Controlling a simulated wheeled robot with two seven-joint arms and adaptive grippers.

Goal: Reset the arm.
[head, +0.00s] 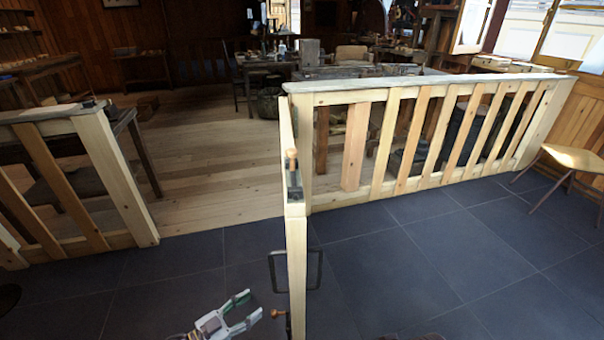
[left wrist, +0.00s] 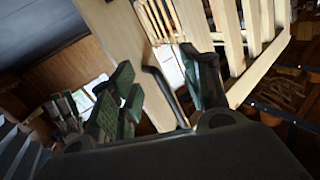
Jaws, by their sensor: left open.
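My left gripper (head: 254,305) is at the bottom of the head view, left of the open gate's edge. Its two fingers are spread apart with nothing between them. It is low over the dark tiles and apart from the gate. In the left wrist view the fingers (left wrist: 158,85) with green pads frame a pale wooden post and a dark bar behind them.
A pale wooden gate (head: 297,265) stands edge-on, with a black handle (head: 314,272) and a wooden knob (head: 291,155). A slatted railing (head: 410,140) runs right; another railing (head: 118,180) is at left. The plank floor (head: 215,165) between is clear. A chair (head: 575,157) stands far right.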

